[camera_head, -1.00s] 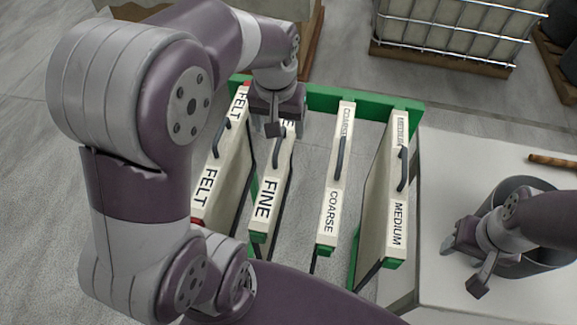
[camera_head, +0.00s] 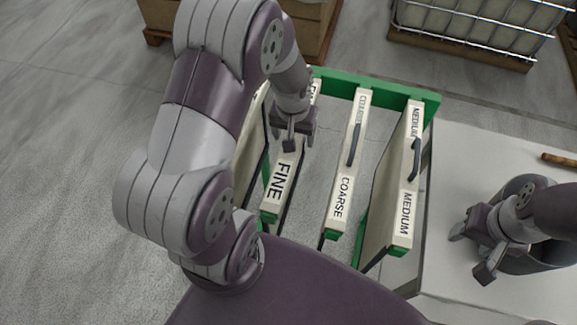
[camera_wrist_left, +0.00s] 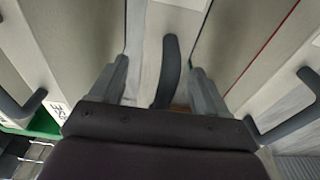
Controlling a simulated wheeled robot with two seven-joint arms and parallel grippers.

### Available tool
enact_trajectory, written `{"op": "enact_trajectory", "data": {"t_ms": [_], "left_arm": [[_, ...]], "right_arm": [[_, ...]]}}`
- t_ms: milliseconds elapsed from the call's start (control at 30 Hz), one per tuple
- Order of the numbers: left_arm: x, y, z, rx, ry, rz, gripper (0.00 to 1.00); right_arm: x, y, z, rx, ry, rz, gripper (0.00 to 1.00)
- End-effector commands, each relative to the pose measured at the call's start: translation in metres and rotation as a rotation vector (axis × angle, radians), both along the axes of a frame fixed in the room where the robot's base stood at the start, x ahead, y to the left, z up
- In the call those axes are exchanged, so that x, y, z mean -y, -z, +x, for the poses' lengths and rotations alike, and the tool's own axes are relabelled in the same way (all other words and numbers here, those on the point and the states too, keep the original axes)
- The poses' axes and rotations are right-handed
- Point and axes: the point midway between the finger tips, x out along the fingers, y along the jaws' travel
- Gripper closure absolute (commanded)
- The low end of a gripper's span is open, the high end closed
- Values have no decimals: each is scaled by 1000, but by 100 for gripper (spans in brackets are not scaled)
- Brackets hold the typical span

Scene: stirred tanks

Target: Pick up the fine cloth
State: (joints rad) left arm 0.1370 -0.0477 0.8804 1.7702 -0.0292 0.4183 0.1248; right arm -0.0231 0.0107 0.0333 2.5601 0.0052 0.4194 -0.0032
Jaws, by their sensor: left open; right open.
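The fine cloth is a cream framed panel labelled FINE (camera_head: 278,183), standing in the green rack (camera_head: 345,84) left of the coarse one. Its dark handle (camera_wrist_left: 168,70) shows in the left wrist view, between the two open fingers of my left gripper (camera_wrist_left: 160,85). The fingers do not appear closed on it. In the head view my left gripper (camera_head: 294,140) is over the fine cloth and hides its handle. My right gripper (camera_head: 478,245) is open over the white table at the right, beside a grey bucket.
The coarse cloth (camera_head: 341,190) and medium cloth (camera_head: 404,200) stand to the right in the rack. The felt panel at the left is mostly behind my arm. A grey bucket (camera_head: 540,262) stands on the white table (camera_head: 465,160). A wooden stick (camera_head: 560,160) lies behind it.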

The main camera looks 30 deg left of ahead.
Motion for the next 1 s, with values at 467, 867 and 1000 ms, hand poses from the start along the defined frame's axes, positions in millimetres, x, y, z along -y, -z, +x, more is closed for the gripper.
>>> {"op": "enact_trajectory", "data": {"t_ms": [467, 867, 1000], "left_arm": [[0, -1, 0, 1, 0, 0, 100], [-1, -25, 8, 1, 2, 0, 100], [-1, -35, 12, 1, 3, 1, 100]], "right_arm": [[0, 0, 0, 0, 0, 0, 45], [0, -22, 0, 0, 0, 0, 45], [0, -32, 0, 0, 0, 0, 45]]}}
